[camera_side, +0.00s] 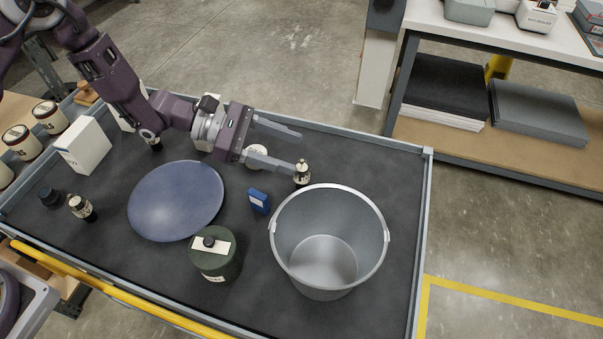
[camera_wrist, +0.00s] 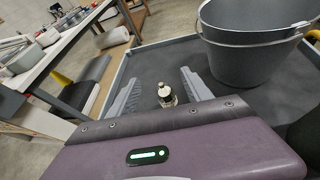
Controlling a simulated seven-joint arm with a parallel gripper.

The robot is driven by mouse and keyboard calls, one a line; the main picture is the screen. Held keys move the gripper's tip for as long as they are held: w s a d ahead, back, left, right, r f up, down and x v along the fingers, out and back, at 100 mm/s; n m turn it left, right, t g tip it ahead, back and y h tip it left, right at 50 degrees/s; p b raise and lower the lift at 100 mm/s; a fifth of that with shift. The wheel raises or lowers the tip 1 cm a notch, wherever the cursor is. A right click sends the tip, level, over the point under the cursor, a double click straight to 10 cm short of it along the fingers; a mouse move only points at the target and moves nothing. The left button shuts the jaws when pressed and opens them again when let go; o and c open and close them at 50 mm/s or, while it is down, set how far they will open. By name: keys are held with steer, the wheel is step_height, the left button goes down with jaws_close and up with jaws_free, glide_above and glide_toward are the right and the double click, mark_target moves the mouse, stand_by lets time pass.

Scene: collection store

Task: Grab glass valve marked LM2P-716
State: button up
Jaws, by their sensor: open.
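A small valve (camera_side: 301,175) with a black top and a pale label stands upright near the bucket. In the wrist view the valve (camera_wrist: 166,97) shows between my two fingers. The label is too small to read. My gripper (camera_side: 297,152) is open and empty, its fingers spread and pointing right above the cart; in the wrist view my gripper (camera_wrist: 159,76) has its fingers on either side of the valve. The near fingertip overlaps the valve's edge in the side view; I cannot tell whether they touch. A similar small labelled piece (camera_side: 82,208) stands at the far left.
A grey metal bucket (camera_side: 283,232) stands close to the valve. The cart has a raised rim (camera_side: 428,200).

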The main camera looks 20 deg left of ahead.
mark_target(302, 174)
steer(key=f, duration=0.1)
steer(key=f+n, duration=0.1)
steer(key=f, duration=0.1)
steer(key=f+n+t, duration=0.1)
steer(key=shift+w+f, duration=0.2)
steer(key=shift+w, duration=0.2)
steer(key=x, duration=0.4)
steer(key=f+x, duration=0.1)
steer(key=x, duration=0.1)
steer(key=shift+s+d, duration=0.2)
jaws_close()
